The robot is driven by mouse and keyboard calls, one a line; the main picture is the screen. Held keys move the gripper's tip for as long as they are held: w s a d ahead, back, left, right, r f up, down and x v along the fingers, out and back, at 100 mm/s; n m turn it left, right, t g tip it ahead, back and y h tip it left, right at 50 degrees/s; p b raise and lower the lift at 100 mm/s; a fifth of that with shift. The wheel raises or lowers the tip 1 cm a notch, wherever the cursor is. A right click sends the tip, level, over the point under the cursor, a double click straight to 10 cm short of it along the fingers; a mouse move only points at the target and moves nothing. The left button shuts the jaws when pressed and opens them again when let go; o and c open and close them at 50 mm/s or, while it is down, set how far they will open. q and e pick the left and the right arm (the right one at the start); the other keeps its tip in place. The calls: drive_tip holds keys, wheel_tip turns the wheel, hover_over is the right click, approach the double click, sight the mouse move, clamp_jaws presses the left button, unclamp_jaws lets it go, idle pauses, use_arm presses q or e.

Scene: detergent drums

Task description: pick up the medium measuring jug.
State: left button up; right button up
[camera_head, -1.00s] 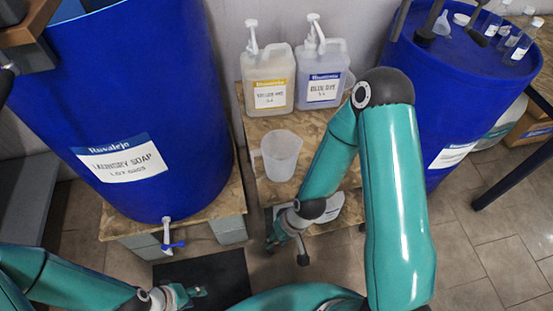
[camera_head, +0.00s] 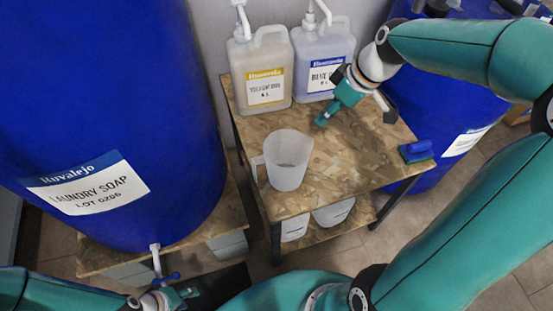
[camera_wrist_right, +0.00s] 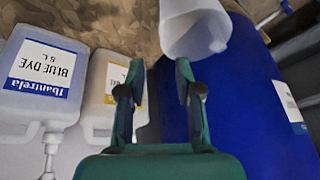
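A translucent white measuring jug (camera_head: 288,163) stands upright on the wooden table, its handle to the left. It also shows in the right wrist view (camera_wrist_right: 196,30), partly cut off at the top edge. My right gripper (camera_head: 324,117) is above the table, behind and to the right of the jug and apart from it. In the right wrist view its two fingers (camera_wrist_right: 159,68) are spread with nothing between them. My left gripper (camera_head: 188,294) is low at the bottom left, near the drum's tap; its fingers are too small to read.
A yellow-label jug (camera_head: 262,75) and a blue-dye jug (camera_head: 325,65) stand at the table's back. White containers (camera_head: 333,212) sit on the lower shelf. A blue brush-like item (camera_head: 416,151) lies at the right edge. A large blue drum (camera_head: 110,110) stands left.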

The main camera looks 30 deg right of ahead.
approach(291, 150)
drive_tip(key=shift+b+x, duration=0.5)
drive_tip(key=shift+x, duration=2.35)
drive_tip(key=shift+c, duration=0.3)
clamp_jaws()
